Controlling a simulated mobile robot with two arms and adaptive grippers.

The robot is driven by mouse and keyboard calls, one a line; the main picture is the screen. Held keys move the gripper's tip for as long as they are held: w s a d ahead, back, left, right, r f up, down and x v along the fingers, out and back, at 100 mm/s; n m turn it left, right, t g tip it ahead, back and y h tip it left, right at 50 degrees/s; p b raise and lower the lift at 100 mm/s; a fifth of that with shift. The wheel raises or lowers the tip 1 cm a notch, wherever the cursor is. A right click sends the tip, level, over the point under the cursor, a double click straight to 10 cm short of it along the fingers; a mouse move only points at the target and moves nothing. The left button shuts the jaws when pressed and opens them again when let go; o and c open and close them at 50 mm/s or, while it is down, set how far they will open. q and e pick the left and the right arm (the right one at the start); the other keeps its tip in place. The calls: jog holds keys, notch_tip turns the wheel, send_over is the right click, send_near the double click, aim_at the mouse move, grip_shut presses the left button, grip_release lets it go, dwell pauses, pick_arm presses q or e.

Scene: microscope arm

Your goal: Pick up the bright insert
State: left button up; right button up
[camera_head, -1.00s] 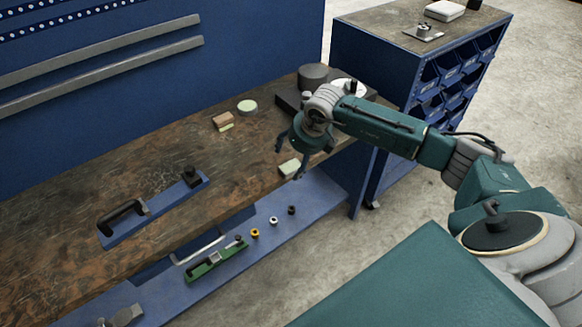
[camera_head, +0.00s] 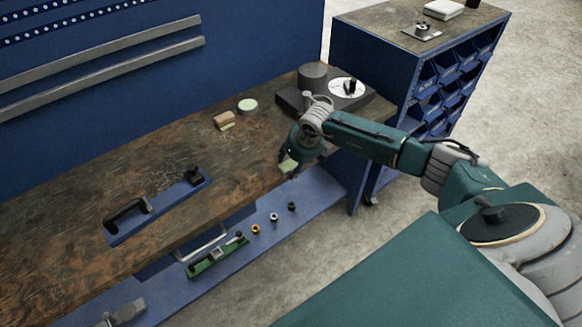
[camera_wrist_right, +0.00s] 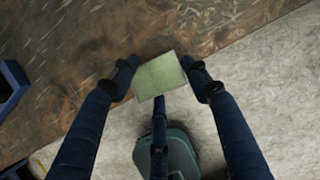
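Several small round inserts stand in a row on the blue shelf along the bench front: a pale, bright one (camera_head: 274,217), a yellow one (camera_head: 255,229) and a dark one (camera_head: 291,206). My right gripper (camera_head: 289,165) is at the bench's front edge, up and to the right of the bright insert and apart from it. In the right wrist view, its fingers (camera_wrist_right: 160,76) are spread on either side of a pale green block (camera_wrist_right: 160,76); I cannot tell whether they touch it. The inserts are not clear in the wrist view. My left gripper is out of view.
A green holder (camera_head: 217,258) lies on the shelf left of the inserts. A blue plate with a black handle (camera_head: 126,214), a brown block (camera_head: 223,119) and a round pale disc (camera_head: 247,105) are on the bench. A dark machine base (camera_head: 312,77) stands behind my right arm.

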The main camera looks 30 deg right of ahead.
jog(key=shift+w+a, duration=0.1)
grip_shut()
jog(key=shift+r, duration=0.1)
